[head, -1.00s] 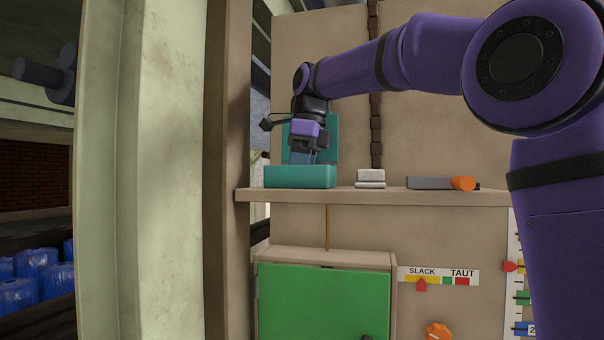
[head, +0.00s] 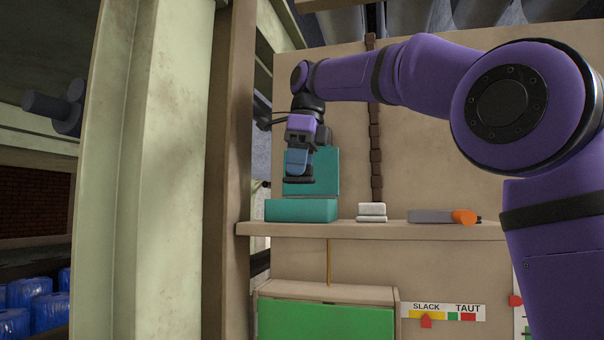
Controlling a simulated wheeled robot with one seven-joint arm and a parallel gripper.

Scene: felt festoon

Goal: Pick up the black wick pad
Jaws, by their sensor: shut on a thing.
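My gripper (head: 298,165) points down above the teal box (head: 300,211) at the left end of the shelf. It is shut on the black wick pad (head: 299,180), a small dark flat piece showing just under the fingertips. The pad is held above the box's front wall, with a gap between them. The box's teal lid (head: 325,170) stands upright behind the gripper and is partly hidden by it. The inside of the box is hidden by its front wall.
On the shelf (head: 390,230), right of the box, lie stacked pale blocks (head: 371,212) and a grey tool with an orange end (head: 462,217). A post (head: 228,130) stands close to the left. Below are a green-fronted cabinet (head: 325,320) and a SLACK/TAUT gauge (head: 443,312).

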